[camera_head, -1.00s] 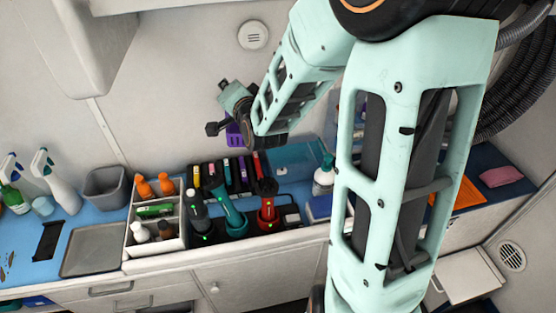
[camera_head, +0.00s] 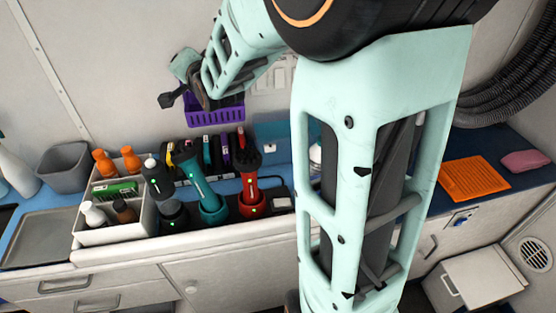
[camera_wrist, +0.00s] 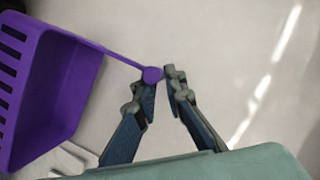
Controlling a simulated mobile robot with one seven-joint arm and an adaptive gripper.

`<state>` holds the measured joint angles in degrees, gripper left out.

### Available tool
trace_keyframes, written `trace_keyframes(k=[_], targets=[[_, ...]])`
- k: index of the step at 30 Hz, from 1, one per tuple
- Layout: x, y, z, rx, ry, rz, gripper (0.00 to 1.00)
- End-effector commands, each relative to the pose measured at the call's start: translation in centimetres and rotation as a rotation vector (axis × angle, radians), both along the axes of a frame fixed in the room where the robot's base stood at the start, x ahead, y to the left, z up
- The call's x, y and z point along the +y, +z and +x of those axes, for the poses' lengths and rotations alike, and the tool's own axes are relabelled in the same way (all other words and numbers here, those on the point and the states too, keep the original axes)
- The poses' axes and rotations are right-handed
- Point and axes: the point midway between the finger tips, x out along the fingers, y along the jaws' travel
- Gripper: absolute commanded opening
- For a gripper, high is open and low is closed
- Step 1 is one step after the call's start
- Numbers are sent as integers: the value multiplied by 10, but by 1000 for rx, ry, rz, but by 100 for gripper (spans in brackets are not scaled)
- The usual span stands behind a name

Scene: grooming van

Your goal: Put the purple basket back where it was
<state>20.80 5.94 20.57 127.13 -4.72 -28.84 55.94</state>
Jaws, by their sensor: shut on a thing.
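The purple basket (camera_head: 215,113) hangs in the air in front of the back wall, above the counter and its row of tools. In the wrist view the basket (camera_wrist: 62,90) is at the left, with its slotted side and open inside showing. Its thin handle runs to a round purple knob. My gripper (camera_wrist: 161,80) is shut on the handle at this knob. In the head view my own arm hides the fingers and part of the basket's top.
A pale slotted panel (camera_head: 275,82) is on the wall just right of the basket. Below stand clippers in holders (camera_head: 205,195), a white organizer with bottles (camera_head: 140,222) and a grey bin (camera_head: 65,167). An orange mat (camera_head: 474,180) lies at the right.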

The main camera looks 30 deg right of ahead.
Motion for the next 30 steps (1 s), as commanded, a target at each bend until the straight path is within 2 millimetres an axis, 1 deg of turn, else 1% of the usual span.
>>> trace_keyframes(k=[1,6,9,13,16,20,26,30], targets=[[0,-18,1,-1,0,-1,0],[-2,-39,2,0,-1,-3,0],[-2,-46,2,-1,-2,-5,0],[-3,-49,2,-1,-3,-6,0],[-10,-49,0,-1,-6,-7,0],[-31,-47,-5,2,-10,-8,0],[-70,-47,-17,3,-10,-7,0],[-101,-47,-26,2,-10,-6,0]])
